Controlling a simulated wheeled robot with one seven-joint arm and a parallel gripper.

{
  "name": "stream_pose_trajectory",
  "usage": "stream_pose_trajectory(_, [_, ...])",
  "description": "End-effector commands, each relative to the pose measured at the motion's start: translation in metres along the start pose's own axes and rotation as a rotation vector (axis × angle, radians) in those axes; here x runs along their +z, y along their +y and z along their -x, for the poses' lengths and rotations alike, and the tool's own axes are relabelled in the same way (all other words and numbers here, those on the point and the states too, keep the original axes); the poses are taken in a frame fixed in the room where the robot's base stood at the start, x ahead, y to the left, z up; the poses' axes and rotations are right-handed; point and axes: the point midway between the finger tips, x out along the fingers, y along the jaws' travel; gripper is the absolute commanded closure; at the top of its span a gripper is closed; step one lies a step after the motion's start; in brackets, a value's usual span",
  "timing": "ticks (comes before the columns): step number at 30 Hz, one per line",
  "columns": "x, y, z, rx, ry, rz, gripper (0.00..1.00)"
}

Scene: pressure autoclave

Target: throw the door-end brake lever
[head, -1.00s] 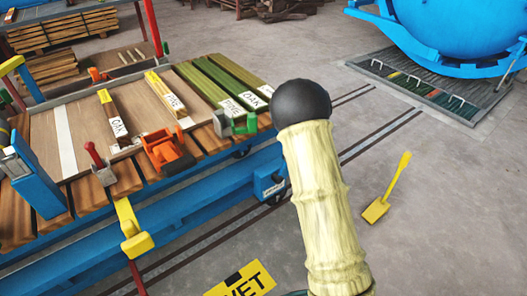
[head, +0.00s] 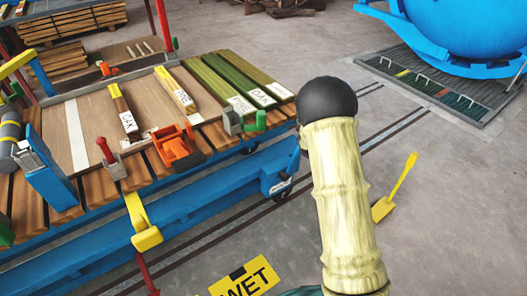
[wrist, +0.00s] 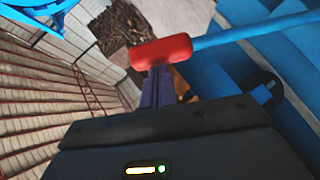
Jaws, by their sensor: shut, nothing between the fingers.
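In the wrist view, a red grip (wrist: 161,51) sits on the end of a blue bar (wrist: 245,32) that runs off to the right; it looks like a brake lever, but I cannot tell which end it belongs to. My gripper (wrist: 158,80) is shut and empty, its fingers just below the red grip in the picture. I cannot tell whether they touch it. In the head view, the blue cart (head: 85,255) carries a yellow lever (head: 141,222) at its near side, with a red rod (head: 144,275) below. My gripper does not show in the head view.
Labelled boards (head: 228,88) and an orange clamp (head: 176,150) lie on the cart. A yellow shovel (head: 394,188) and a yellow WET sign (head: 245,280) are on the floor. A blue vessel (head: 450,35) stands at the back right. Floor between is mostly clear.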

Motion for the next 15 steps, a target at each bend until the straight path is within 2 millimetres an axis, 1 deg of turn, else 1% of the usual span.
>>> stream_pose_trajectory(1, [0.009, 0.007, -0.002, 0.015, -0.016, -0.003, 1.00])
stream_pose_trajectory(2, [0.007, 0.007, -0.001, 0.016, -0.016, -0.003, 1.00])
stream_pose_trajectory(5, [0.000, 0.009, 0.005, 0.018, -0.015, -0.004, 1.00])
stream_pose_trajectory(8, [-0.013, 0.010, 0.015, 0.016, -0.011, -0.003, 1.00])
stream_pose_trajectory(11, [-0.028, 0.009, 0.027, 0.013, -0.005, 0.000, 1.00])
stream_pose_trajectory(15, [-0.027, 0.007, 0.052, 0.011, -0.007, -0.001, 1.00])
